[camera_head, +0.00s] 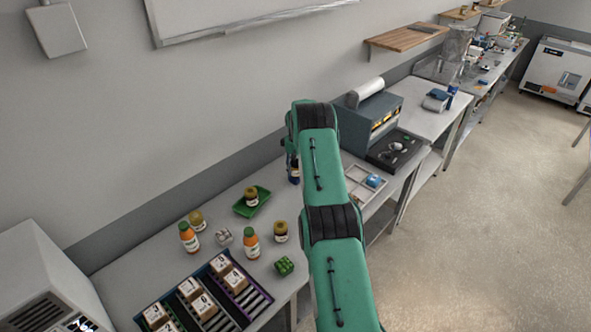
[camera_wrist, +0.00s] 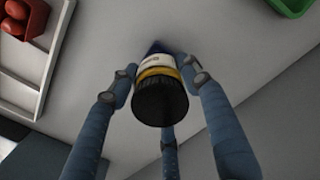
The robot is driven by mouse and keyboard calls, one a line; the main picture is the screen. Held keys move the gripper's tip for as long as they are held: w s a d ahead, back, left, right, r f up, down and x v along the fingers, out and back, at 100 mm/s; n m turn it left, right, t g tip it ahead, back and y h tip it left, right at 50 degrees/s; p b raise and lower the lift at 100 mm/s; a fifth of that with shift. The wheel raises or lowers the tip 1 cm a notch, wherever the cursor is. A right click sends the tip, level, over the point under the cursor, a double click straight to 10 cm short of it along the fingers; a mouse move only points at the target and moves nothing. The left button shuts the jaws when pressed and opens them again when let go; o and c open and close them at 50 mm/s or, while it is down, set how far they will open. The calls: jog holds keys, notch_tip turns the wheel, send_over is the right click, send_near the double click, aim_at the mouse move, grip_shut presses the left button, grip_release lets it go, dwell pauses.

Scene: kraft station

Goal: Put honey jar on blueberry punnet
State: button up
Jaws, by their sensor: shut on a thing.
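My gripper (camera_wrist: 157,80) is shut on a black-lidded jar (camera_wrist: 160,98) with a yellow band and a white label. A dark blue patch shows at its far end. I cannot tell for sure that it is the honey jar. In the head view my gripper (camera_head: 293,170) is partly hidden by my arm, left of the white divided tray. A blue item (camera_head: 374,181) sits in that tray; I cannot tell if it is the blueberry punnet. A small green box (camera_head: 284,265) and a small whitish box (camera_head: 223,236) stand on the table, contents unclear.
A jar (camera_head: 252,194) sits in a green tray (camera_head: 264,204). Jars (camera_head: 281,232) (camera_head: 196,219) and orange bottles (camera_head: 188,238) (camera_head: 251,244) stand nearby. The white divided tray (camera_head: 354,171) shows in the wrist view (camera_wrist: 50,70), with red items (camera_wrist: 22,16). A grey machine (camera_head: 372,112) stands behind.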

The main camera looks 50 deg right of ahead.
jog(key=o, duration=1.4)
jog(key=shift+f, duration=0.1)
jog(key=shift+o, duration=0.2)
jog(key=shift+r+b, duration=0.65)
jog(key=shift+r, duration=5.5)
jog(key=shift+a+r, duration=0.1)
